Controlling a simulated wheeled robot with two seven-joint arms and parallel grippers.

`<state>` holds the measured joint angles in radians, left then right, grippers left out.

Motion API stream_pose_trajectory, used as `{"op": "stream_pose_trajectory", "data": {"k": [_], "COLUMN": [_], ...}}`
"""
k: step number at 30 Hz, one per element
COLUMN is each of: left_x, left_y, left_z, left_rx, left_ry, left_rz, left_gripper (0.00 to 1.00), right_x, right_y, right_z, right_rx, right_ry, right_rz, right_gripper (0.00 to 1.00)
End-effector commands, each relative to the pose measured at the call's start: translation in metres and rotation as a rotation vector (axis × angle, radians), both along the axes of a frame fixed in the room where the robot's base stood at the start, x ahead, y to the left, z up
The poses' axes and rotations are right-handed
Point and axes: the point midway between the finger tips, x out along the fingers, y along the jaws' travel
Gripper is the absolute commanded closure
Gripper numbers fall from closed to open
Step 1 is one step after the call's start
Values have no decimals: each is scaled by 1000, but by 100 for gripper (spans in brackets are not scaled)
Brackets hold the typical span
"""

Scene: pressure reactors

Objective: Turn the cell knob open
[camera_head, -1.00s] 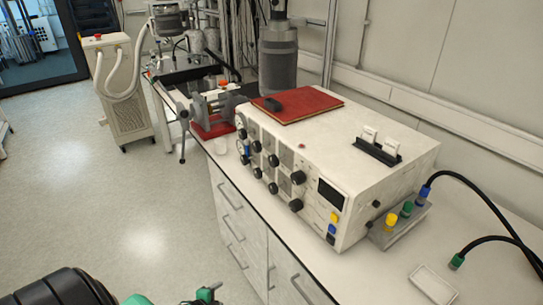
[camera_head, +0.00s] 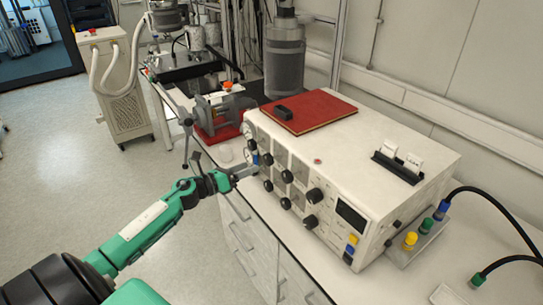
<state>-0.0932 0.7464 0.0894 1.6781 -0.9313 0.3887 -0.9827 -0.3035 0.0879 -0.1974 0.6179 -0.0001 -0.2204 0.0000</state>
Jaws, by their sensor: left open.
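A white control box (camera_head: 400,190) stands on the bench, with two rows of black knobs, such as one in the upper row (camera_head: 315,195) and one in the lower row (camera_head: 310,222). I cannot tell from labels which is the cell knob. My left gripper (camera_head: 248,172) is at the far-left end of the front panel, its fingers pointing at the leftmost knobs and partly covering that area. It is open; whether it touches a knob is too small to tell. My right gripper is out of view.
A red book (camera_head: 315,113) with a black object lies on the box. Coloured plugs and black cables (camera_head: 510,205) are at the right.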

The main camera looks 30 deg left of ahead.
Motion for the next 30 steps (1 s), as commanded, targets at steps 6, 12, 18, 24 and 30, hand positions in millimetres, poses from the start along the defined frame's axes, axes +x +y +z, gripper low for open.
{"op": "stream_pose_trajectory", "data": {"k": [6,12,18,24,30], "left_x": [29,56,80,93,95], "left_y": [-12,-23,-32,-38,-39], "left_z": [3,3,2,1,-1], "left_rx": [-5,-5,-4,-3,-3], "left_ry": [0,-1,0,1,2], "left_rz": [2,2,3,1,1], "left_gripper": [39,39,39,39,39], "right_x": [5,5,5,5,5], "right_y": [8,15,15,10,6], "right_z": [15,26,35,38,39], "right_rx": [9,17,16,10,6], "right_ry": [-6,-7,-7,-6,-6], "right_rz": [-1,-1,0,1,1], "right_gripper": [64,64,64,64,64]}}
